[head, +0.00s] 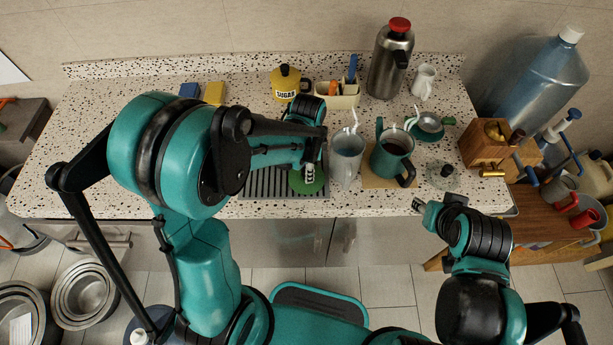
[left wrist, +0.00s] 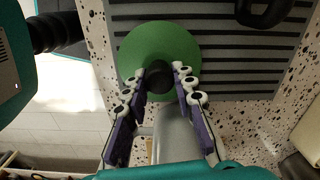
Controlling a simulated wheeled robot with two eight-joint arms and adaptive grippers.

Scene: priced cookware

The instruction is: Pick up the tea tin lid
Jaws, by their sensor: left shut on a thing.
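The tea tin lid, a green disc with a dark round knob, shows in the left wrist view (left wrist: 135,48) over the grey ribbed mat. In the head view the lid (head: 310,185) is partly hidden by my left gripper (head: 309,172). My left gripper also shows in the left wrist view (left wrist: 159,82), with its two fingers closed on either side of the knob. I cannot tell whether the lid touches the mat. My right gripper (head: 436,205) is at the counter's front edge, away from the lid; its jaw gap is too small to judge.
The ribbed mat (head: 257,183) lies on the speckled counter (head: 95,180). A metal tumbler (head: 346,160) and a teal mug (head: 391,158) stand just right of the lid. A glass lid (head: 440,176) lies near my right gripper.

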